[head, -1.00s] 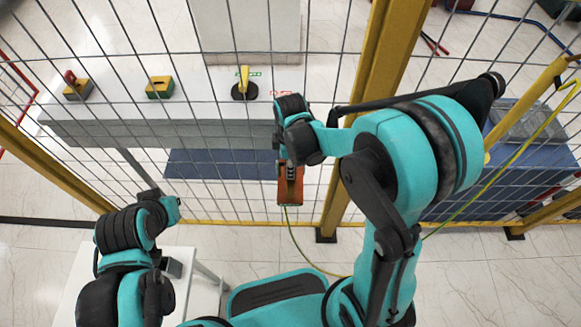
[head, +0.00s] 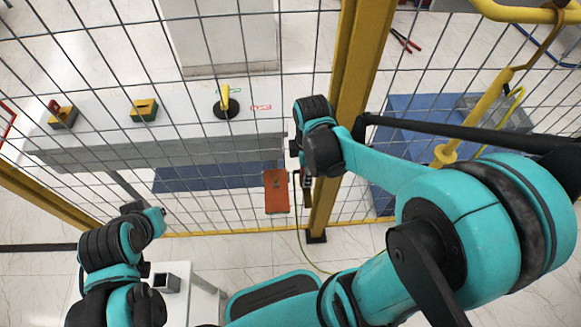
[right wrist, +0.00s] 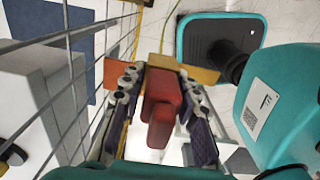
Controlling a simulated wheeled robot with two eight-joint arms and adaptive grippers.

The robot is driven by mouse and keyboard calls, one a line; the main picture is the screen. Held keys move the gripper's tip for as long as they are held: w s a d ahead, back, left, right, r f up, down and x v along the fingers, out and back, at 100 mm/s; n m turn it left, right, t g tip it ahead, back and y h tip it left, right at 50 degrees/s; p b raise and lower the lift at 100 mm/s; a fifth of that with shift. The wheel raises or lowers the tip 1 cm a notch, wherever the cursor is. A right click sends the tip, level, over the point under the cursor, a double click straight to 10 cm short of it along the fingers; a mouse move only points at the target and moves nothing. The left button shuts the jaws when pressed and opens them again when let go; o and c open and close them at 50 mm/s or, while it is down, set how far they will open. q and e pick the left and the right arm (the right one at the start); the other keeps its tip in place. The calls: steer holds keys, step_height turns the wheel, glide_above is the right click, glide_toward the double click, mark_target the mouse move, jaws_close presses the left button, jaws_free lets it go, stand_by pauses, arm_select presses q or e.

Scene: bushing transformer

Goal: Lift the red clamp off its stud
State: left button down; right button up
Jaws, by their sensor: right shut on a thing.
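The red clamp (right wrist: 160,108) sits between the fingers of my right gripper (right wrist: 160,84) in the right wrist view, with a brass-coloured bar (right wrist: 194,73) at its far end. My right gripper (head: 304,176) is shut on it and hangs just right of an orange plate (head: 277,196) in the head view. The plate carries a small dark stud (head: 275,184), and part of the plate shows in the right wrist view (right wrist: 116,73). The clamp is mostly hidden by the gripper in the head view. My left gripper (head: 157,220) is low at left; its fingers are unclear.
A wire fence with a yellow post (head: 345,110) stands close to my right gripper. A thin yellow-green cable (head: 306,258) runs down below it. Behind the fence is a grey table (head: 180,110) with several small items. A white stand (head: 200,300) is near my left arm.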

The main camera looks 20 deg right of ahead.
steer(key=shift+s+d+r+p, duration=0.3)
steer(key=shift+s+d+r, duration=0.2)
steer(key=shift+r, duration=0.1)
steer(key=shift+r+p, duration=0.3)
step_height(320, 180, up, 6)
steer(key=p, duration=0.5)
